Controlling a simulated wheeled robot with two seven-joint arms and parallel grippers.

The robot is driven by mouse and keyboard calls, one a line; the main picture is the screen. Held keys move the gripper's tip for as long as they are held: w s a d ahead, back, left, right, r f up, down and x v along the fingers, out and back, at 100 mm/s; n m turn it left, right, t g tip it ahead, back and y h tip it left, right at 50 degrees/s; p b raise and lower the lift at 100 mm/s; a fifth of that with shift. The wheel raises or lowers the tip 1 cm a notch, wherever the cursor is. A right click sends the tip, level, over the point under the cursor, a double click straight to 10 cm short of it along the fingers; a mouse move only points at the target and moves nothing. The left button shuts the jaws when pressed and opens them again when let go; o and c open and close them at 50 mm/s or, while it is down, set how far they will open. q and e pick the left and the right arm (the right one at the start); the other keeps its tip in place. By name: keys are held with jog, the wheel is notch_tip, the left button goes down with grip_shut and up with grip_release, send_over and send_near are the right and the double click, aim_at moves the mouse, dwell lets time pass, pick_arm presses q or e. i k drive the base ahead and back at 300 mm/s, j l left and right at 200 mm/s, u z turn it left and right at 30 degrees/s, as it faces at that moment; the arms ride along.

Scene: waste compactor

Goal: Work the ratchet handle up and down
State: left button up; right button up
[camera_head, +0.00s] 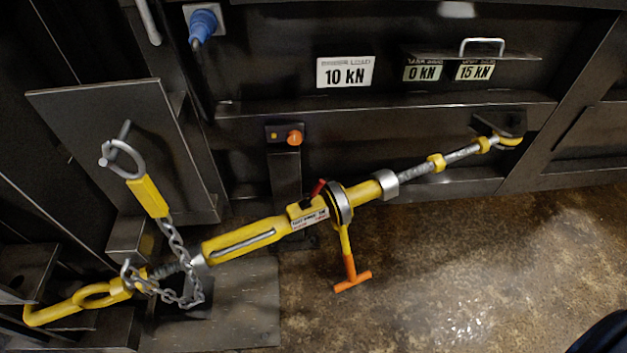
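A yellow ratchet turnbuckle (245,238) runs diagonally from the lower left to the upper right. Its ratchet handle (347,247) hangs down from a grey ratchet ring (341,204); the handle is yellow with an orange T-shaped grip (352,281). A small red lever (318,188) sticks up beside the ring. A threaded rod (413,172) leads to a yellow end hook (508,140) at a bracket on the dark machine. At the lower left, a yellow hook (55,314) ends the assembly. Neither of my grippers shows.
An orange button (294,138) tops a post behind the turnbuckle. Signs include a 10 kN plate (345,72). Floor (440,270) right of the handle is clear.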

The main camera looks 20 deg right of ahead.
aim_at(353, 280)
jog(key=z, duration=0.95)
